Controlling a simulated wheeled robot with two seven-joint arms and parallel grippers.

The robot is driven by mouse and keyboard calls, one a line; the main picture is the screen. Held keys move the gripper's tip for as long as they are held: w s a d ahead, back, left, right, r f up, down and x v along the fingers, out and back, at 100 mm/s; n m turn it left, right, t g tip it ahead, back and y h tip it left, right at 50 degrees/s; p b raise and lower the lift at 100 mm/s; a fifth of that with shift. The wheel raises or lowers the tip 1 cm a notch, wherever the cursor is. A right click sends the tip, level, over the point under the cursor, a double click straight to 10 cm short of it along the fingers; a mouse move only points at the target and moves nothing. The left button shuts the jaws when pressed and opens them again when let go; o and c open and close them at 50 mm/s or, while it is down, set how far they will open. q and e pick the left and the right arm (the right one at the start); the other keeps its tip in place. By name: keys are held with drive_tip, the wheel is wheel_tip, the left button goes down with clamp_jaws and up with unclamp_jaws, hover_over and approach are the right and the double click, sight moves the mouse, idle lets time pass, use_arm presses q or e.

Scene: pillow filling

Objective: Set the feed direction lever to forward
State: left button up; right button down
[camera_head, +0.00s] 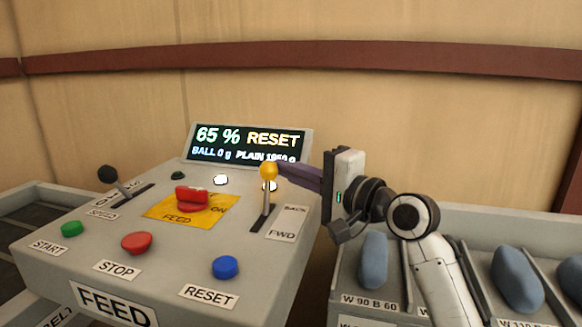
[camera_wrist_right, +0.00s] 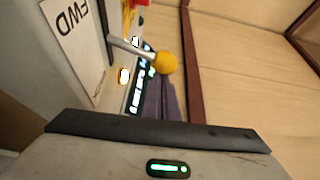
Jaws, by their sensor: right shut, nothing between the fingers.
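The feed direction lever, a metal rod with a yellow ball knob (camera_head: 268,171), stands up from a slot on the control panel (camera_head: 160,260). A label (camera_head: 287,223) beside the slot reads BACK at its upper end and FWD at its lower end. The rod comes out of the upper part of the slot, with bare slot below it toward FWD. My right gripper (camera_head: 288,173) is shut and empty, its dark fingers just right of and behind the knob. In the right wrist view the knob (camera_wrist_right: 167,63) shows in front of the fingers (camera_wrist_right: 160,100); contact cannot be told. My left gripper is not in view.
The panel also has a red FEED switch (camera_head: 192,196), green START (camera_head: 71,229), red STOP (camera_head: 136,242) and blue RESET (camera_head: 225,267) buttons, and a speed lever (camera_head: 107,174). A display (camera_head: 248,145) reads 65 % RESET. Trays with grey-blue pillows (camera_head: 517,279) stand at right.

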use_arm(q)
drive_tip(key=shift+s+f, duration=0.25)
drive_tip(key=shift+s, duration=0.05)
